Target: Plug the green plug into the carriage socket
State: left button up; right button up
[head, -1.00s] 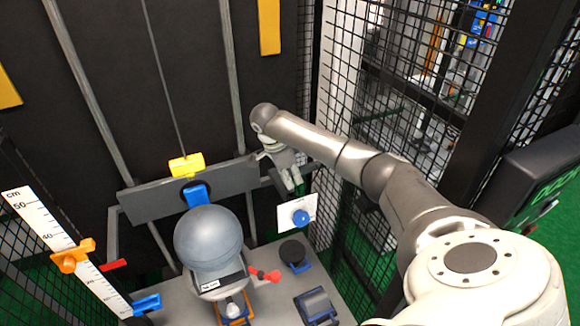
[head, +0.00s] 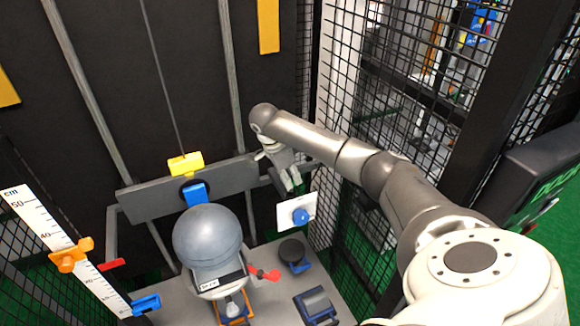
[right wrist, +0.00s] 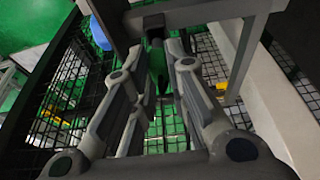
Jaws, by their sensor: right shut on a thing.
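My right gripper (head: 288,183) hangs at the right end of the grey carriage (head: 150,200) in the head view. In the right wrist view its two fingers (right wrist: 162,62) are closed around a narrow green plug (right wrist: 157,66). The plug is mostly hidden by the fingers, with a dark part at its upper end. A dark block (right wrist: 153,22) under the grey frame sits just above the fingertips; I cannot tell whether it is the socket or whether the plug touches it. My left gripper is out of view.
A yellow block (head: 186,163) and blue part (head: 195,194) sit at the carriage's middle. A big grey ball (head: 208,235) stands below. A white plate with a blue knob (head: 301,216) is just below my gripper. Black mesh (head: 352,235) closes the right side.

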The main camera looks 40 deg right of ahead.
jog(key=shift+f, duration=0.2)
jog(key=shift+f+b, duration=1)
jog(key=shift+f, duration=0.2)
jog(key=shift+f, duration=0.2)
jog(key=o, duration=0.9)
jog(key=shift+c, duration=0.2)
jog(key=shift+r, duration=0.1)
jog(key=v, duration=1.1)
jog(key=shift+a+r, duration=0.2)
jog(key=shift+r, duration=0.2)
